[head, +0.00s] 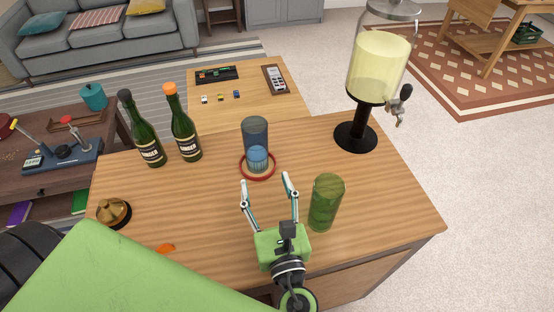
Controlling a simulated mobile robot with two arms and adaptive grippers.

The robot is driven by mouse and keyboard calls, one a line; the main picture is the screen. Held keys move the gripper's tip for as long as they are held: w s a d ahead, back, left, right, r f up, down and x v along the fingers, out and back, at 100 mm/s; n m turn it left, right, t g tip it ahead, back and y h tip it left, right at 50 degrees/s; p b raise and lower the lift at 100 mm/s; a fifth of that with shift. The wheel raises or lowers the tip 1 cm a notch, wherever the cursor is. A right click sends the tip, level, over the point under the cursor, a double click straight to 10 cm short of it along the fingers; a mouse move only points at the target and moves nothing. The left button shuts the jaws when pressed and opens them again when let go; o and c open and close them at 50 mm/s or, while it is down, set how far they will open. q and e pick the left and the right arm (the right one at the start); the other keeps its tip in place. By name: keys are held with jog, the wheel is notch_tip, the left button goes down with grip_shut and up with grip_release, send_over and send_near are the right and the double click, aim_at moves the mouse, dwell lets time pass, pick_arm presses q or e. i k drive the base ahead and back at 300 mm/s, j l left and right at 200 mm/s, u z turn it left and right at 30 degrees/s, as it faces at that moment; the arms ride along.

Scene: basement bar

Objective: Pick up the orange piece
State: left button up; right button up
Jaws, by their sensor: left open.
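The orange piece (165,248) lies on the wooden bar counter (130,235) near its front edge, left of centre. It is small, and my green left arm just in front of it may hide part of it. My left gripper (265,180) is open and empty, with its fingers spread and pointing away from me. It is over the counter, well to the right of the orange piece. My right gripper does not show.
A green glass (326,203) stands close right of my left gripper. Blue cups (255,135) with a red ring (258,178) stand just beyond its fingertips. Two bottles (185,128), a brass bell (113,211) and a drink dispenser (356,135) also stand on the counter.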

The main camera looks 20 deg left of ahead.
aim_at(164, 248)
jog(key=k+l, duration=0.8)
jog(key=l, duration=0.1)
